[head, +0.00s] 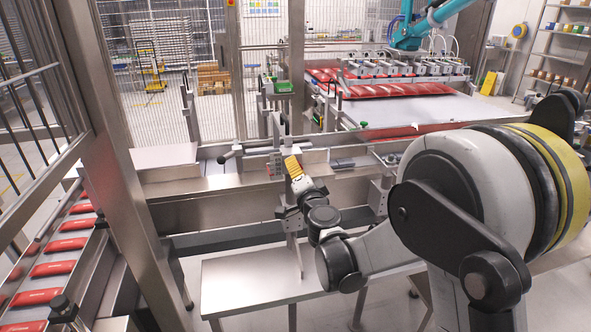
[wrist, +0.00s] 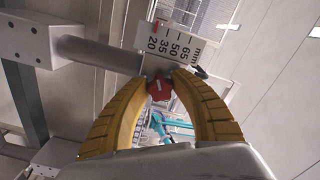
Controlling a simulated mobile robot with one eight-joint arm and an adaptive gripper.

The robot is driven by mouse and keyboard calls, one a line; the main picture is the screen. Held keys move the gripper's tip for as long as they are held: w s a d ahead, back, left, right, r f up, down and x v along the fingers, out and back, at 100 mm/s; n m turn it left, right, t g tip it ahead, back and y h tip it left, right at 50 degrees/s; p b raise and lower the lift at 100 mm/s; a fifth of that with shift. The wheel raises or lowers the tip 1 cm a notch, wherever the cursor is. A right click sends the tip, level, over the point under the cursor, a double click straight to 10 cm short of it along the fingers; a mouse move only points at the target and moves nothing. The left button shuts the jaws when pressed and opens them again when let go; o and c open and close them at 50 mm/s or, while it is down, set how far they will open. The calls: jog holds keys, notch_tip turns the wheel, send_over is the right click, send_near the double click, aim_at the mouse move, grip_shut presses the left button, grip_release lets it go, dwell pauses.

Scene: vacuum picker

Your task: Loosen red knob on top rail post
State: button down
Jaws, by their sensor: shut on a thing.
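The red knob (wrist: 160,88) shows in the wrist view between the tips of my gripper's yellow fingers (wrist: 158,82). Both fingertips touch its sides, so my gripper is shut on it. A scale plate (wrist: 178,46) marked in mm stands just beyond the knob, beside a grey round rail (wrist: 98,54). In the head view my gripper (head: 292,165) is at the post (head: 292,222) by the rail over the conveyor. The knob is hidden there behind the fingers.
A steel shelf (head: 250,290) lies below the post. A conveyor with red packs (head: 52,268) runs at the left behind a steel frame (head: 120,170). More red packs (head: 400,90) lie under the picker head at the back. A teal robot arm (head: 408,30) hangs above them.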

jog(key=n, duration=0.6)
jog(key=shift+n, duration=0.3)
dwell(0.4)
jog(key=c, duration=1.1)
grip_release()
jog(key=shift+o, duration=0.2)
jog(key=v, duration=1.2)
jog(key=shift+r, duration=0.1)
